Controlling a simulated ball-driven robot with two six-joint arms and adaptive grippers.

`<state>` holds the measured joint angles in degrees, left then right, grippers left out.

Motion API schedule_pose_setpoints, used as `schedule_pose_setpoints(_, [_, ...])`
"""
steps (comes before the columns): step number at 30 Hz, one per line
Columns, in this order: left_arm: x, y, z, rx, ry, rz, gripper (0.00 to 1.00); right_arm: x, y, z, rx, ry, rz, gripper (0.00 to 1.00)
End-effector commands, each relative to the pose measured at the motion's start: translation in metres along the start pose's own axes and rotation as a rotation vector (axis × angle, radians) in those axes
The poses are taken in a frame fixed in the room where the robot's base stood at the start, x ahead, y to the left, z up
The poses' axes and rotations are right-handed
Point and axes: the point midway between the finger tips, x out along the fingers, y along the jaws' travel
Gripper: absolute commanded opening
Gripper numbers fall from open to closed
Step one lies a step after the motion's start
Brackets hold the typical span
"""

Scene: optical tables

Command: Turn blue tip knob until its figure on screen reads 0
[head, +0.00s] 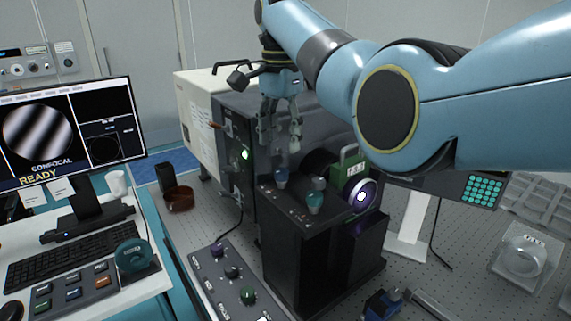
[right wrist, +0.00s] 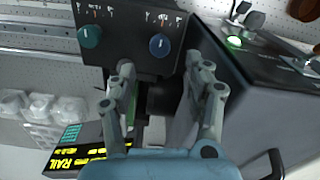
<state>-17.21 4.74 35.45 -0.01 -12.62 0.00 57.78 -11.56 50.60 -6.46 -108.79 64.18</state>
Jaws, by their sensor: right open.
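The blue tip knob (head: 281,177) stands on the top of a black box (head: 290,240), left of and behind a teal knob (head: 315,200). In the right wrist view the blue knob (right wrist: 159,44) lies beyond and between the fingertips, with a light pointer mark on its face. My right gripper (head: 279,140) points down above the blue knob, open and empty, not touching it. It also shows in the right wrist view (right wrist: 160,66). The monitor (head: 66,130) at left shows diagonal fringes, CONFOCAL and READY; I cannot read a tip figure. My left gripper is not in view.
The teal knob (right wrist: 90,36) is close beside the blue one. A dark housing with a lit green button (head: 245,154) stands just left of the gripper. A green-framed part (head: 348,165) and round lens (head: 361,196) stand right. A knob panel (head: 230,280) lies in front.

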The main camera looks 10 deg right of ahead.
Motion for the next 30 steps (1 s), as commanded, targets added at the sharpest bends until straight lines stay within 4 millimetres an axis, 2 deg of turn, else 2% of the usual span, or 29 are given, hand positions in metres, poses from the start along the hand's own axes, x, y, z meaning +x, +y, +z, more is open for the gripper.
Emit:
schedule_pose_setpoints(6, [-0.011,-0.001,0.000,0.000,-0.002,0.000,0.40,0.043,0.001,0.000,0.001,-0.001,0.003,0.51])
schedule_pose_setpoints(12, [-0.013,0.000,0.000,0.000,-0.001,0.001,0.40,0.070,0.001,-0.001,0.001,0.000,0.002,0.51])
schedule_pose_setpoints(23, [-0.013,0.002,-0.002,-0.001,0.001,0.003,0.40,0.077,0.001,0.000,0.001,0.000,0.000,0.51])
schedule_pose_setpoints(30, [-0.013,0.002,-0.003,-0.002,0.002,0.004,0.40,0.076,0.000,0.000,0.001,0.000,0.000,0.21])
